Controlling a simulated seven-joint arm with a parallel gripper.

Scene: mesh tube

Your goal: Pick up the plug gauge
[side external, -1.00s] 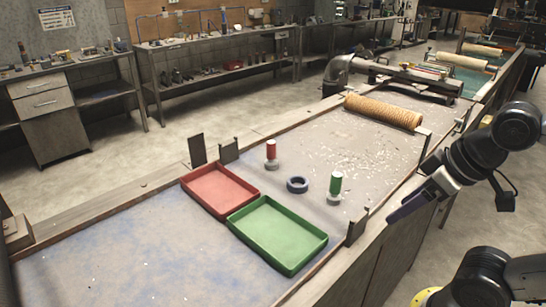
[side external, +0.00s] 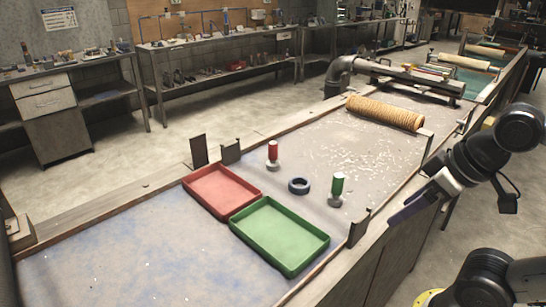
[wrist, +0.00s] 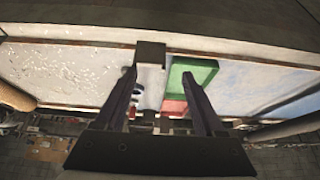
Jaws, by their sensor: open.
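Two upright plug-like pieces with pale metal lower ends stand on the bench: one with a red handle (side external: 273,152) and one with a green handle (side external: 337,186). I cannot tell which one the task calls the plug gauge. A dark blue ring (side external: 299,186) lies flat between them and shows in the wrist view (wrist: 137,89). My gripper (side external: 397,217) is beyond the bench's right edge, apart from both pieces. In the wrist view my two dark fingers (wrist: 158,73) are spread, with nothing held between them.
A red tray (side external: 222,181) and a green tray (side external: 290,232) sit side by side left of the pieces. A tan ribbed roll (side external: 385,112) lies behind. Upright brackets (side external: 358,228) stand along the bench edges. The blue-stained surface at front left is clear.

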